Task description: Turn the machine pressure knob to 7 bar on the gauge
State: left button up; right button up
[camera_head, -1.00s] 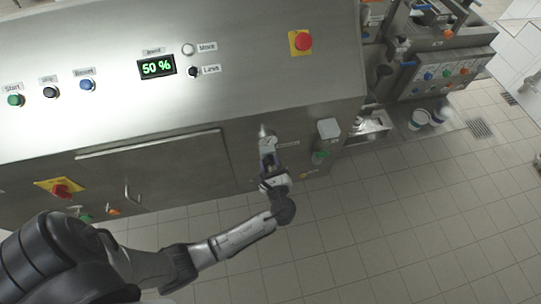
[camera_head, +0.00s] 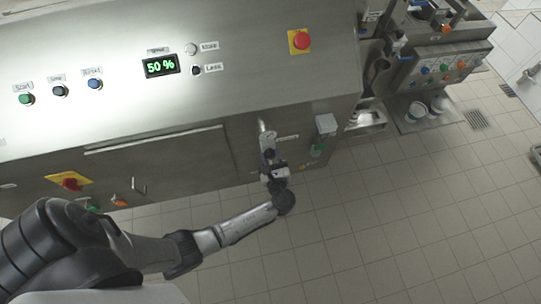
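My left gripper (camera_head: 265,137) is at the machine's lower front panel, right of the large door. A small pale part (camera_head: 262,126) shows at its tips. Whether this is the pressure knob, and whether the fingers are open, shut or gripping it, I cannot tell at this size. No pressure gauge or needle reading can be made out. The steel machine (camera_head: 330,60) fills the upper left and centre. My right gripper is not in view.
On the machine's top panel are a 50 % display (camera_head: 160,65), several buttons and a red emergency stop (camera_head: 300,41). A red switch (camera_head: 70,182) is at lower left. A pale box (camera_head: 326,124) juts out right of my gripper. Tiled floor (camera_head: 400,230) is clear.

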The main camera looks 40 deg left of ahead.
pick_arm(q)
jog(key=o, duration=0.4)
jog(key=shift+o, duration=0.2)
jog(key=v, duration=1.4)
jog(key=shift+a, duration=0.1)
